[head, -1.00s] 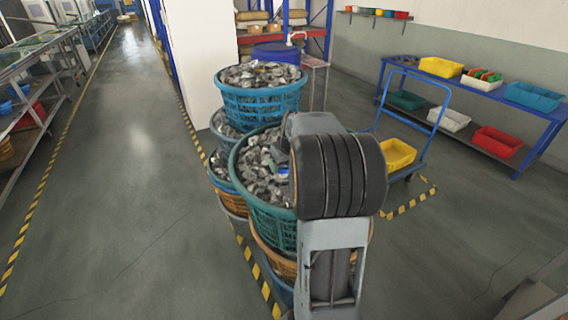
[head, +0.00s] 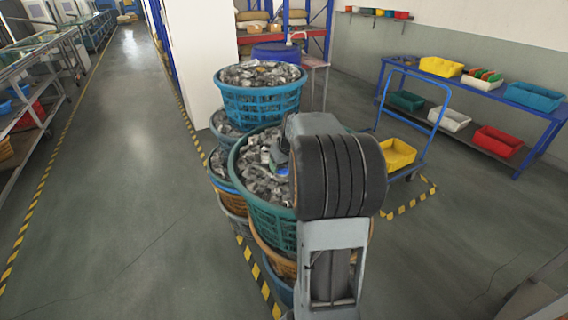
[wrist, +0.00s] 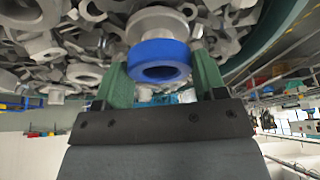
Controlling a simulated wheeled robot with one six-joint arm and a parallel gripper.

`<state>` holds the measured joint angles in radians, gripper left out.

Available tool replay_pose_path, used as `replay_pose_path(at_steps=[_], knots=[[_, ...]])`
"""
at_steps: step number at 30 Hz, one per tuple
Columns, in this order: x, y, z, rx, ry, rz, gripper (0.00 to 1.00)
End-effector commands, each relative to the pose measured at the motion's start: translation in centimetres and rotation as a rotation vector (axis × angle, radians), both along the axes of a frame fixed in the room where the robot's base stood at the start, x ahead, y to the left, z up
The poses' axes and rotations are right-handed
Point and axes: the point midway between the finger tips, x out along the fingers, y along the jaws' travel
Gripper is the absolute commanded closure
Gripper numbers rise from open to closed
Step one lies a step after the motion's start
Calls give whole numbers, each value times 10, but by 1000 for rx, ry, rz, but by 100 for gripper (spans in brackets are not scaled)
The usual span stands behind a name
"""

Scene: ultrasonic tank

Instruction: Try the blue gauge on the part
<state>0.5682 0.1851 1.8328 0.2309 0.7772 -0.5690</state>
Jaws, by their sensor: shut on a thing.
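The blue gauge (wrist: 160,56) is a thick blue ring. My gripper (wrist: 160,68) is shut on it, with a green finger at each side in the wrist view. A grey metal part (wrist: 160,20) with a round flange lies right beyond the ring, in line with it. I cannot tell whether the ring touches the part or sits around its end. In the head view a bit of the blue gauge (head: 283,170) shows over the teal basket (head: 268,222), and my arm's wrist hides most of the gripper.
The teal basket is heaped with grey metal parts (head: 262,182). A blue basket (head: 260,100) of similar parts stands behind it on another stack. A trolley with a yellow bin (head: 398,153) is at the right. The aisle floor at the left is clear.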

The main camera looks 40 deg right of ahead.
Motion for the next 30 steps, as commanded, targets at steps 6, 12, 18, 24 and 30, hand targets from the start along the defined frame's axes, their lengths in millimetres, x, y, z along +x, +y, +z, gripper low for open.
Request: replay_pose_path(at_steps=[6,12,18,24,30], knots=[[0,0,-3,0,-1,0,67],[0,0,-6,0,-1,0,67],[0,0,-9,0,-1,0,67],[0,0,-12,0,-1,0,67],[0,0,-15,0,-1,0,67]])
